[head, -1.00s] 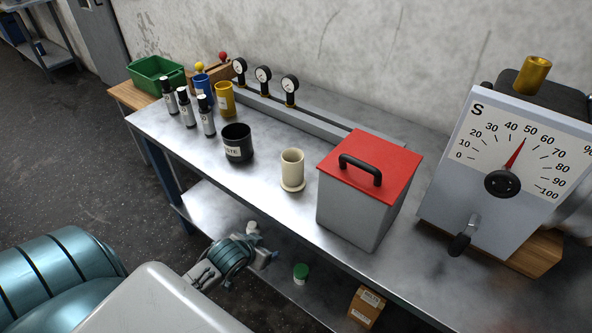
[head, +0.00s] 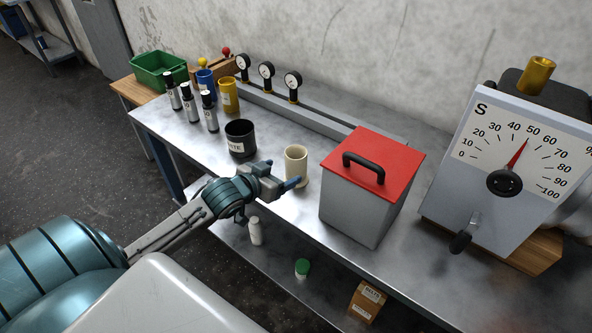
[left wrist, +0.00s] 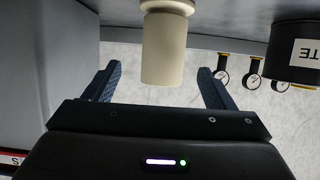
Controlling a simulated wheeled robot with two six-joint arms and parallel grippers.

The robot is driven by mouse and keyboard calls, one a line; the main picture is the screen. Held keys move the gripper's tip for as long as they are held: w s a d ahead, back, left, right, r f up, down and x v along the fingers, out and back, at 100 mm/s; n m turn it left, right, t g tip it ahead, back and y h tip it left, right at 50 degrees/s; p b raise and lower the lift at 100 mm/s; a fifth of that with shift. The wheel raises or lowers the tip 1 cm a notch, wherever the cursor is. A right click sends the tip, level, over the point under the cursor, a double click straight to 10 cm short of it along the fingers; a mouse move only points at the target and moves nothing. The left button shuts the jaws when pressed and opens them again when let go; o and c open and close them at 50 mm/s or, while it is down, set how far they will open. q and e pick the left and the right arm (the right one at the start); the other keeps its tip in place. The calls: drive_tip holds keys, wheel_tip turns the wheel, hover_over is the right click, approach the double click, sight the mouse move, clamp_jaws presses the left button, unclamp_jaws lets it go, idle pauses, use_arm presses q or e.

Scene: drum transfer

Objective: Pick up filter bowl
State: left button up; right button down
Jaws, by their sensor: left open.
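The filter bowl, which I take to be the cream cup with a flanged foot (head: 296,161), stands upright on the metal bench. My left gripper (head: 281,175) is at its near left side, low over the bench's front edge. In the left wrist view, which is upside down, the bowl (left wrist: 164,45) shows between and beyond the two blue fingers of the open gripper (left wrist: 160,82). Nothing is held. I cannot tell whether a finger touches the bowl. My right gripper is not in view.
A black waste cup (head: 240,139) stands left of the bowl. A grey box with a red lid (head: 371,158) stands close on its right. Bottles (head: 209,112), yellow (head: 228,96) and blue cups are farther left. Gauges (head: 292,82) line the back. A lower shelf holds small items.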

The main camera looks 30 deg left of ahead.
sight(291, 168)
use_arm(q)
drive_tip(key=x, duration=0.4)
drive_tip(key=shift+f, duration=0.1)
drive_tip(key=shift+w+a+f+p, duration=0.15)
drive_tip(key=shift+w+f, duration=0.35)
drive_tip(key=shift+w, duration=0.25)
drive_tip(key=shift+w+d+f+p, duration=0.1)
drive_tip(key=shift+w+f+p, duration=0.05)
drive_tip(key=shift+w+f, duration=0.5)
drive_tip(key=shift+w+a+f+p, duration=0.15)
drive_tip(key=shift+w+f, duration=0.25)
drive_tip(key=shift+w, duration=0.4)
drive_tip(key=shift+d+r, duration=0.1)
drive_tip(key=c, duration=1.5)
drive_tip(key=shift+o, duration=0.2)
